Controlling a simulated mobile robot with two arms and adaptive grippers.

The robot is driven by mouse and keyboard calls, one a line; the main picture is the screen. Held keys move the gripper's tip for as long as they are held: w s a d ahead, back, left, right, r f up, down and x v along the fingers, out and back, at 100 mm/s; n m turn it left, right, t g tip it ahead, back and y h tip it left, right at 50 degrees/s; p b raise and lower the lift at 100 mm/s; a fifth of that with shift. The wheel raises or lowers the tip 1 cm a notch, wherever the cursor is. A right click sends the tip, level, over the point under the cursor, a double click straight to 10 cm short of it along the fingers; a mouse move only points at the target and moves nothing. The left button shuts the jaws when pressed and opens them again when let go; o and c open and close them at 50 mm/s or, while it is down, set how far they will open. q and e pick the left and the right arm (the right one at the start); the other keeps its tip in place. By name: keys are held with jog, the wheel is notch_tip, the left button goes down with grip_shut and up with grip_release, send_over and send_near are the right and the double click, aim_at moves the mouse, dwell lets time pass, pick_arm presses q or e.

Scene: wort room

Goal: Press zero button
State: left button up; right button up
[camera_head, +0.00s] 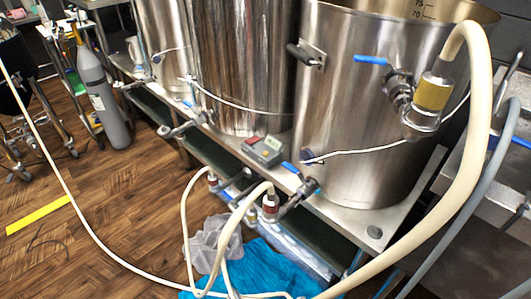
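A small grey box with a light display panel and a red part on top (264,152) sits on the metal bench ledge, in front of the gap between two large steel kettles. It is small in the picture, and I cannot make out a labelled zero button on it. Neither of my grippers shows in the head view.
Steel kettles (345,130) (240,60) with valves stand behind the box. A thick cream hose (478,120) arcs down at the right. Blue cloth (265,268), clear plastic and hoses lie below the bench. A grey gas cylinder (103,105) stands left; wooden floor (120,190) is fairly open.

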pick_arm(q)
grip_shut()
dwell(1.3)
